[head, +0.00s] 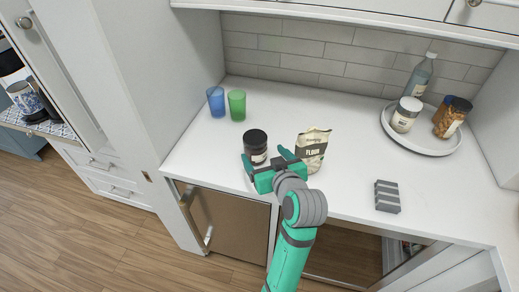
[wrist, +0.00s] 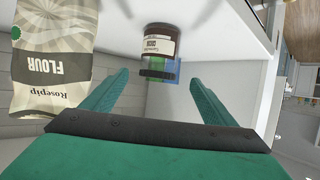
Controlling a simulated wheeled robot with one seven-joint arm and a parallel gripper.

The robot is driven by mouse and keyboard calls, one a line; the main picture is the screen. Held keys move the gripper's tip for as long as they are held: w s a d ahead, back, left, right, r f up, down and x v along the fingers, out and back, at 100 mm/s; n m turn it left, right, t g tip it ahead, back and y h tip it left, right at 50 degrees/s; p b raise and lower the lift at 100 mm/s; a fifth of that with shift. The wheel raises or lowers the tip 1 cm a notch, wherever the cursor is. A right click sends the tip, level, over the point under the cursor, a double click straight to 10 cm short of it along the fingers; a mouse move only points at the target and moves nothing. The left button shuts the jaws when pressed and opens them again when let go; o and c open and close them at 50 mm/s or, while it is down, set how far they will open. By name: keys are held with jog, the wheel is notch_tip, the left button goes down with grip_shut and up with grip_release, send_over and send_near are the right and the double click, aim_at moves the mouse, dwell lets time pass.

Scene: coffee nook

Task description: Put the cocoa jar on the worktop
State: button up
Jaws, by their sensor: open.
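The cocoa jar (head: 257,156), dark with a pale label, stands upright on the white worktop (head: 330,100), near its front edge. My gripper (head: 265,161) is open and empty, just in front of the jar, and hides its lower part in the head view. The wrist view is upside down: the jar (wrist: 159,43) is beyond the fingertips of my gripper (wrist: 158,78), roughly centred between them, with a gap left.
A flour bag (head: 311,152) stands close to the right of the jar. Blue (head: 216,102) and green (head: 237,105) glasses stand behind it. A round tray (head: 432,148) with jars and a bottle is at the back right. A grey striped block (head: 387,196) lies right of the flour.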

jog(key=shift+v, duration=2.2)
